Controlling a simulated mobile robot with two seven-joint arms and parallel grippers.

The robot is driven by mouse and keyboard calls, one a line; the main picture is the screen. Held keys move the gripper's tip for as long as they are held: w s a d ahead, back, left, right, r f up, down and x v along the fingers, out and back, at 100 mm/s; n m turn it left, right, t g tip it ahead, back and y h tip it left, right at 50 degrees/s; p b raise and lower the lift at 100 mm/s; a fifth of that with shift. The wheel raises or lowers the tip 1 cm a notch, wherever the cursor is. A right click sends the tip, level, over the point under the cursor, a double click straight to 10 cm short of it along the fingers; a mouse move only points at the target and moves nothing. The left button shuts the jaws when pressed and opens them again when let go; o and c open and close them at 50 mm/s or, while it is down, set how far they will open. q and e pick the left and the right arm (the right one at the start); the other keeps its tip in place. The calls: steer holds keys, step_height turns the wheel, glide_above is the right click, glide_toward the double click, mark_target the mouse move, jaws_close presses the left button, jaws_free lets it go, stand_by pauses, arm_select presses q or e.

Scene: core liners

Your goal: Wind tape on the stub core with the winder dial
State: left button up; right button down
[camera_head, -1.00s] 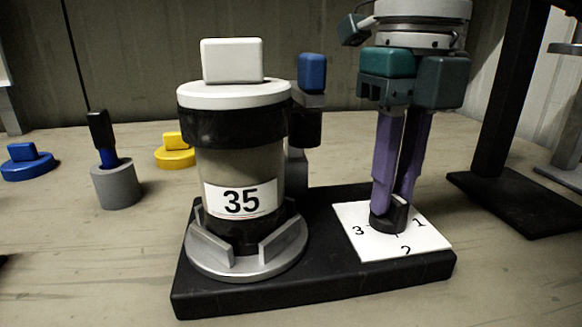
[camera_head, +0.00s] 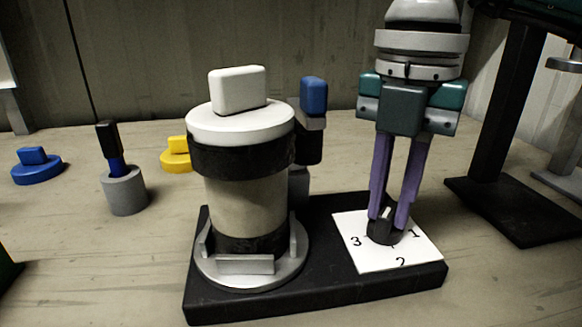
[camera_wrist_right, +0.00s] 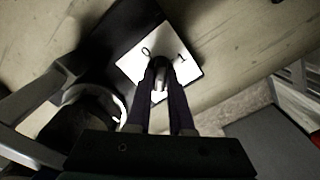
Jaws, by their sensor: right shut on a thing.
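The winder (camera_head: 320,290) is a black base with a grey chuck (camera_head: 290,270) at its left end and a white dial card (camera_head: 365,258) at its right end. The core (camera_head: 245,205), with a white cap (camera_head: 235,125) and black bands at top and bottom, stands upright in the chuck. My right gripper (camera_head: 388,225) points down and is shut on the black dial knob (camera_head: 380,234). A light mark shows on the knob's top. In the wrist view the card (camera_wrist_right: 138,65) shows 0 and 1. My left gripper is out of view.
A blue-topped post (camera_head: 313,95) stands behind the core. Left on the table are a blue knobbed disc (camera_head: 37,172), a grey cup (camera_head: 124,192) holding a black-handled tool, and a yellow knobbed piece (camera_head: 176,160). A black stand (camera_head: 500,210) is at right.

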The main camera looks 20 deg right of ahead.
steer(key=m+p, duration=0.2)
steer(key=m, duration=0.2)
steer(key=shift+r+m, duration=0.15)
steer(key=shift+m, duration=0.15)
steer(key=m+p, duration=0.2)
steer(key=m, duration=0.1)
steer(key=shift+m, duration=0.7)
steer(key=c, duration=0.8)
jaws_free()
